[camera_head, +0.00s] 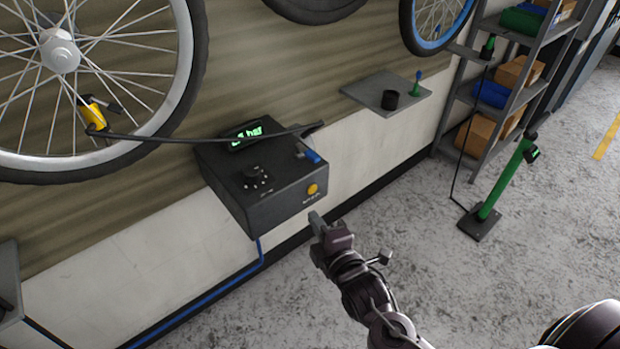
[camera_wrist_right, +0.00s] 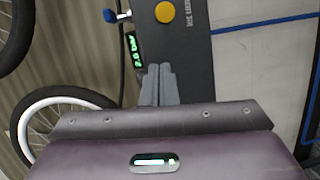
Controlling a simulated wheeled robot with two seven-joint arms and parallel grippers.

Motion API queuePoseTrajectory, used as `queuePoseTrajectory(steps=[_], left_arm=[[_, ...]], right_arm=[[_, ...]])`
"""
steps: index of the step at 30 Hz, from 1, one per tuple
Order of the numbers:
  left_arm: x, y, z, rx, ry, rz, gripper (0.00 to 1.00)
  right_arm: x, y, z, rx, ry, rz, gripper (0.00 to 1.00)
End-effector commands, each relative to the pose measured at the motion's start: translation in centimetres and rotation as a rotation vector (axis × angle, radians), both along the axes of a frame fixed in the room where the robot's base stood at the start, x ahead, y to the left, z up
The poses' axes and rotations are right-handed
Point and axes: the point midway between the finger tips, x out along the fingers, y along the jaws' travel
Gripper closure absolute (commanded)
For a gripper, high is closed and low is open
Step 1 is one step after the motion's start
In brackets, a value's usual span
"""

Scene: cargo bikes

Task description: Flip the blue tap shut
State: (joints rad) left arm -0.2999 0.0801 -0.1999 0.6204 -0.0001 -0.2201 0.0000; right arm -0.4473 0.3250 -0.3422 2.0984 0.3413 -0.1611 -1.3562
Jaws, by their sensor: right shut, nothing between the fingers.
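The blue tap (camera_head: 312,156) sits on the top right of a dark inflator box (camera_head: 222,188) fixed to the wall. A black hose runs out beside it. In the right wrist view the blue tap (camera_wrist_right: 109,15) shows near the top, left of a yellow button (camera_wrist_right: 165,12). The yellow button also shows in the head view (camera_head: 312,189). My right gripper (camera_head: 316,217) is shut and empty, just in front of the box's lower right corner, apart from the tap. Its closed fingers show in the right wrist view (camera_wrist_right: 159,85). My left gripper is not in view.
A lit green display (camera_head: 245,135) and a dark knob (camera_head: 252,174) are on the box. A hanging wheel (camera_head: 190,100) with a yellow hose head (camera_head: 93,112) is at left. A small wall shelf (camera_head: 372,88), a rack and a green pump (camera_head: 502,180) stand right. The floor in front is clear.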

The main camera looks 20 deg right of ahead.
Motion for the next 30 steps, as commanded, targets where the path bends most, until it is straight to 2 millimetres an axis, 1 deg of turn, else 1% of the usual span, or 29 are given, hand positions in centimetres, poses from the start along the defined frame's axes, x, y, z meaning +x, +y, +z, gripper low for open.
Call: queuePoseTrajectory(steps=[1,4,6,9,18,22,26,30], left_arm=[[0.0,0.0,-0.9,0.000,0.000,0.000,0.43],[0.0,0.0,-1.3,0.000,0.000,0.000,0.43],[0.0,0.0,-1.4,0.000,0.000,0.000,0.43],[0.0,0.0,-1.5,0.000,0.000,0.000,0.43],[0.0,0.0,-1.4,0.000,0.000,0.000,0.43],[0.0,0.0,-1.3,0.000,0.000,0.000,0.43],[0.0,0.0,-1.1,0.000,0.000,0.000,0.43],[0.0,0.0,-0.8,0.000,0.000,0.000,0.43]], right_arm=[[-0.2,0.3,1.2,-0.020,-0.039,0.008,1.00],[-0.5,0.5,3.7,-0.055,-0.093,0.014,1.00],[-0.6,0.6,4.8,-0.070,-0.117,0.016,1.00],[-0.7,0.7,5.5,-0.081,-0.131,0.017,1.00],[-0.7,0.7,5.6,-0.082,-0.132,0.017,1.00],[-0.1,0.7,5.6,-0.081,-0.133,0.016,1.00],[1.6,0.8,5.8,-0.080,-0.136,0.015,1.00],[4.6,1.2,5.8,-0.079,-0.135,0.015,1.00]])
